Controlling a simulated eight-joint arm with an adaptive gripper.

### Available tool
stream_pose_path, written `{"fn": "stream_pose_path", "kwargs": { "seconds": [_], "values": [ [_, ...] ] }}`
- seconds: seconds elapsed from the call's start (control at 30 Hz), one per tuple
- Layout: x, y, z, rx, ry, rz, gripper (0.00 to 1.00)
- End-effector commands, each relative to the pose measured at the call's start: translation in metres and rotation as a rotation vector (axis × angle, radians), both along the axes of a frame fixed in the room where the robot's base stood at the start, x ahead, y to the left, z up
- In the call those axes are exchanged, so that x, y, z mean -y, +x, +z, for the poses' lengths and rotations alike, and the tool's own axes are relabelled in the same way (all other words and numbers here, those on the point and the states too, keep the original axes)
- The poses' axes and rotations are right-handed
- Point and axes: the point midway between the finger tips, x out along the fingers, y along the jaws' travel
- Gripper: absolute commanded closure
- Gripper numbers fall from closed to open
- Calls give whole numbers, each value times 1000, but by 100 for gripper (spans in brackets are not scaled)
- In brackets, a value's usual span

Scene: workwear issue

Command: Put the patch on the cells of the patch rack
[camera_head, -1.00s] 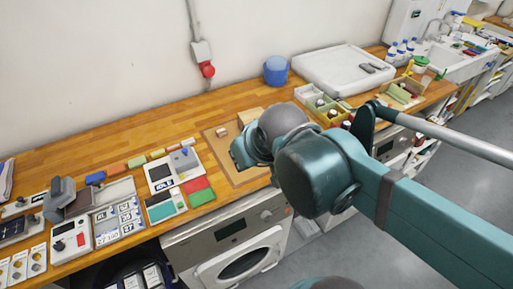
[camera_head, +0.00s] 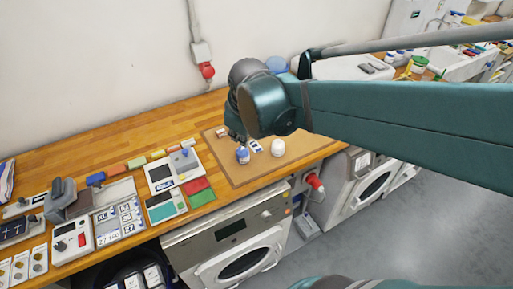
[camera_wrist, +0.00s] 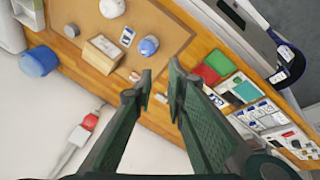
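My gripper (camera_head: 237,136) hangs over the left part of a brown board, close to a blue-capped jar in the head view. In the wrist view its two fingers (camera_wrist: 160,86) stand apart with nothing held between them. A small blue-and-white card (camera_head: 256,146) lies on the board between two jars and also shows in the wrist view (camera_wrist: 127,37); I cannot tell whether it is the patch. A rack of white cells with dark lettering (camera_head: 101,222) stands left on the counter and also shows in the wrist view (camera_wrist: 258,116); it may be the patch rack.
The board (camera_head: 240,178) also bears the blue-capped jar (camera_head: 243,155), a white jar (camera_head: 278,147) and a wooden block (camera_wrist: 103,52). Coloured blocks, including a green one (camera_head: 137,162), line the counter behind a grey-white device (camera_head: 162,172). Red and green pads (camera_head: 199,190) lie nearer the front edge.

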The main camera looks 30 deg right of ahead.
Motion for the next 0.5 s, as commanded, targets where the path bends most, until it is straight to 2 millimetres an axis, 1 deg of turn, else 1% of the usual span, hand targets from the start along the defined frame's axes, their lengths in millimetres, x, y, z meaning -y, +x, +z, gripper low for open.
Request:
{"fn": "stream_pose_path", "kwargs": {
  "seconds": [0.03, 0.27, 0.5],
  "values": [
    [4, 7, -2, -13, -14, 21, 85],
    [18, 33, -15, -78, -83, 129, 85],
    [34, 59, -33, -147, -145, 245, 85]
  ]
}}
